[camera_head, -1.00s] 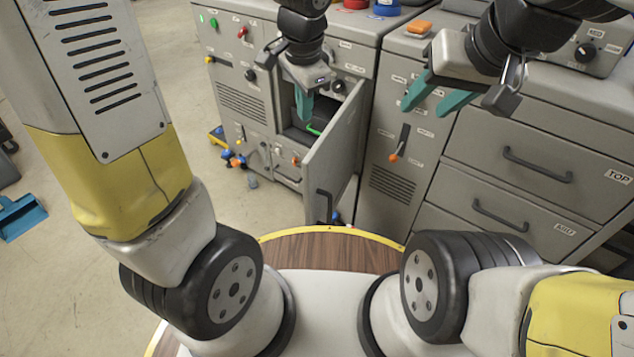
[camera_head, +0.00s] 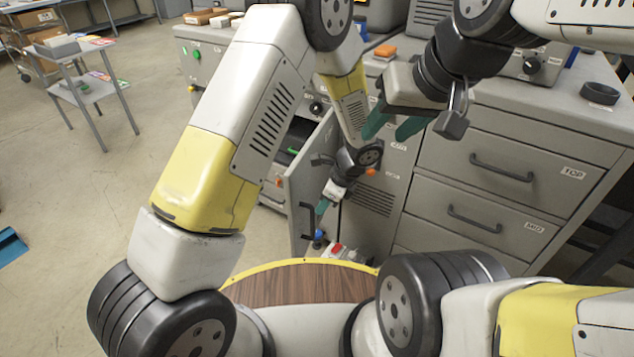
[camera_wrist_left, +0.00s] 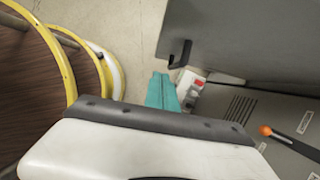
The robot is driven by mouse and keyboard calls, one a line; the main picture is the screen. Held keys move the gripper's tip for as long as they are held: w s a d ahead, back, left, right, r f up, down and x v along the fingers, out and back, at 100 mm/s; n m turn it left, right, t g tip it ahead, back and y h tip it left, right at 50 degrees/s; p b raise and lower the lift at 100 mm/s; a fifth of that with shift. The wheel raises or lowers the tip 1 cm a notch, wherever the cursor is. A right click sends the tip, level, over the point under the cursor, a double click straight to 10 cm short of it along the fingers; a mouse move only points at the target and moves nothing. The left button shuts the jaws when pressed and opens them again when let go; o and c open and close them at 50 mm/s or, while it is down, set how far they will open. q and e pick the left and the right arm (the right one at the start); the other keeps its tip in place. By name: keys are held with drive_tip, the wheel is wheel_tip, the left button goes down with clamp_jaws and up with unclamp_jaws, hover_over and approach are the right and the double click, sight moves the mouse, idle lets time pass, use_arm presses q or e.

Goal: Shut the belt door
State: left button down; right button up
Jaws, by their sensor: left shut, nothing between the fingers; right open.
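The grey belt door (camera_head: 300,188) stands swung open from the grey cabinet, with a dark handle (camera_head: 308,222) low on its face. In the left wrist view the door panel (camera_wrist_left: 240,40) and its handle (camera_wrist_left: 180,53) also show. My right gripper (camera_head: 393,126) is open and empty in front of the cabinet. My left arm hides much of the compartment.
Drawers marked TOP (camera_head: 500,168) and MID (camera_head: 470,222) are closed at the right. A small lever with an orange tip (camera_wrist_left: 265,130) is on the cabinet front beside the door.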

sight(295, 224)
use_arm(q)
drive_tip(key=w+a+f, duration=0.2)
drive_tip(key=a+f, duration=0.4)
drive_tip(key=shift+w, duration=0.3)
